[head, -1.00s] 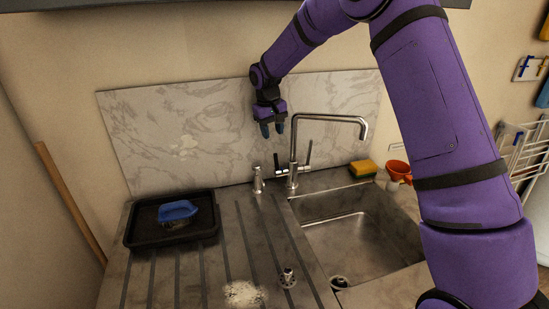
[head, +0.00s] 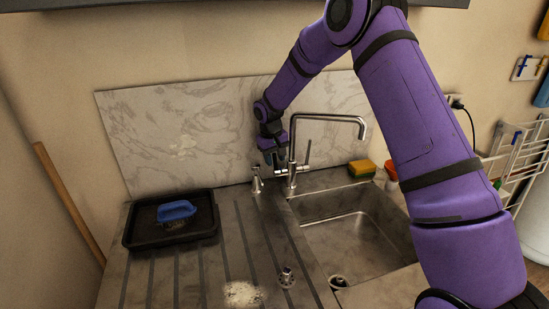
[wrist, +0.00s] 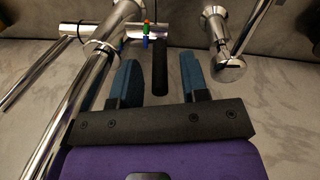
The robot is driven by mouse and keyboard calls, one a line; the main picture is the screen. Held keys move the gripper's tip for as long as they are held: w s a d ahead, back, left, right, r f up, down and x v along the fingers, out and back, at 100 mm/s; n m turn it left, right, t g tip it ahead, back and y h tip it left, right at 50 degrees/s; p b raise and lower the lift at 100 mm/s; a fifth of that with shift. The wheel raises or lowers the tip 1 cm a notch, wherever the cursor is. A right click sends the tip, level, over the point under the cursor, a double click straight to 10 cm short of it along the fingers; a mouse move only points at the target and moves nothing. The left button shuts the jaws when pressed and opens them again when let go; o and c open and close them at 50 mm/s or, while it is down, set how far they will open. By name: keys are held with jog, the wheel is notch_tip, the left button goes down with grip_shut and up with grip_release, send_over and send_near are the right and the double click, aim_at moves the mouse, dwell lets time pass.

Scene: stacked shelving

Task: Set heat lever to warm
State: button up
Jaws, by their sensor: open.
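The chrome tap (head: 293,165) stands at the back of the sink. Its black heat lever (wrist: 160,72) shows in the wrist view, beside a small green, red and blue marker (wrist: 146,36) on the tap's horizontal body. My gripper (head: 273,160) is low, just left of the tap's spout in the head view. In the wrist view its two blue fingers (wrist: 160,80) are open, one on each side of the black lever, with gaps on both sides. In the head view the gripper hides most of this lever. A second lever (head: 308,153) stands right of the spout.
A chrome soap dispenser (head: 257,180) is close left of the tap and shows near the right finger in the wrist view (wrist: 226,45). The tall spout is close on the other side. A sponge (head: 362,168) and a black tray with a brush (head: 132,228) are farther off.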

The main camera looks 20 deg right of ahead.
jog(key=shift+c, duration=0.2)
grip_shut()
